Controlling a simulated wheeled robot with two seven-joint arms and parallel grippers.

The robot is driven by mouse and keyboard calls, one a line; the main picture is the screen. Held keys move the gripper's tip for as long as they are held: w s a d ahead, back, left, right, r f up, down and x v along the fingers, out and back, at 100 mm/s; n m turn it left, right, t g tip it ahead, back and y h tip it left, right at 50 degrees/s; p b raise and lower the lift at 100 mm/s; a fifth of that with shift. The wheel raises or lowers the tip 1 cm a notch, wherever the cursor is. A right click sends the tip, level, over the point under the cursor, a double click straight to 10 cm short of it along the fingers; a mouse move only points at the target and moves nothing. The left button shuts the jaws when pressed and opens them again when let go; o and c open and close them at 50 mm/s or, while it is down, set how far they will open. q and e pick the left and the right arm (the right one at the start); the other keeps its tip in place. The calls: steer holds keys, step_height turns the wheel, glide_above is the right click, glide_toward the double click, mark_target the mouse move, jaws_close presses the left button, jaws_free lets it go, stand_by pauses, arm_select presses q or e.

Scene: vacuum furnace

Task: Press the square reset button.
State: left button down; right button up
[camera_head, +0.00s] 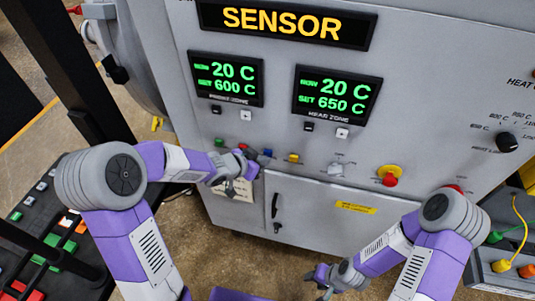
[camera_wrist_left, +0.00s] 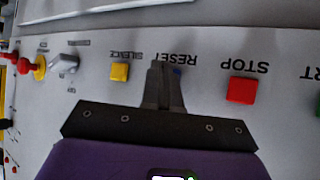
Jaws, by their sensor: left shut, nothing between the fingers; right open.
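The reset button is a small blue square on the grey furnace panel, in the head view (camera_head: 267,153). In the left wrist view the blue button (camera_wrist_left: 178,72) shows only in part behind my fingers, beside the upside-down RESET label (camera_wrist_left: 172,57). My left gripper (camera_head: 254,156) is shut and empty, just left of the blue button in the head view. Its fingertips (camera_wrist_left: 160,66) overlap the button's edge in the wrist view; I cannot tell whether they touch it. My right gripper (camera_head: 324,278) is open and empty, low in front of the cabinet.
A yellow silence button (camera_head: 293,158) and the red stop button (camera_wrist_left: 241,90) flank the reset button. A grey knob (camera_head: 336,168) and a red emergency knob (camera_head: 389,178) are further right. Two temperature displays (camera_head: 226,79) (camera_head: 337,93) sit above.

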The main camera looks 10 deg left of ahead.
arm_select(q)
steer(key=shift+w+p, duration=0.3)
steer(key=shift+w, duration=0.2)
stand_by(0.3)
stand_by(0.4)
steer(key=shift+s+b, duration=0.3)
steer(key=shift+s, duration=0.6)
steer(key=s+b, duration=0.1)
steer(key=s, duration=0.4)
steer(key=shift+a, duration=0.1)
stand_by(0.5)
